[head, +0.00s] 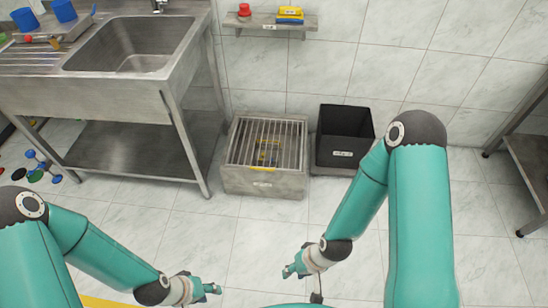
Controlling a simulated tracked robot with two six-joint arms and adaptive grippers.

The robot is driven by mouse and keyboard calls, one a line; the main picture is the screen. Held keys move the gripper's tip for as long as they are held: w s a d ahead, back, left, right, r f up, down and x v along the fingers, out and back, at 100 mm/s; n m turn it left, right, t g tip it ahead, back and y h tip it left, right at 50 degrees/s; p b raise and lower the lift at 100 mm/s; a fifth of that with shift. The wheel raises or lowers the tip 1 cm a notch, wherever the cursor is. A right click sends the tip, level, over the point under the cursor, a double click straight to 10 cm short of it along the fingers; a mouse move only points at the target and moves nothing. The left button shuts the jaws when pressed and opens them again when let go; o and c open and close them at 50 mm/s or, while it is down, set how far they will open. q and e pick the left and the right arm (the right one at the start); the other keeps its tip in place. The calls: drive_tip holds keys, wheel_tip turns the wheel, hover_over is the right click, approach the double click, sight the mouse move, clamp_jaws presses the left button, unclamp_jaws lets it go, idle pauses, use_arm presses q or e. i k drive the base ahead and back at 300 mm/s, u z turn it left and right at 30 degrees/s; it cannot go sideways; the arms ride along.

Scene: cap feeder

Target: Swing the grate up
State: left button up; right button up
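The grate (285,145) is a set of parallel metal bars lying flat across the top of a low grey box (262,184) on the floor. A yellow strip (262,169) shows near its front edge. Something dark with yellow on it shows between the bars, but I cannot tell what it is. My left gripper (212,289) is low in front of the box, apart from it. My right gripper (291,271) is also in front of the box and apart from it. Both grippers are too small in view to tell whether their fingers are open.
A black bin (343,168) stands right of the box. A steel sink table (95,97) with a lower shelf stands at the left. A wall shelf (266,26) holds a red item and a yellow-blue item. The tiled floor before the box is clear.

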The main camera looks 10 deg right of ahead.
sight(281, 121)
drive_tip(key=z, duration=0.4)
drive_tip(key=i, duration=1.4)
drive_tip(key=u, duration=0.35)
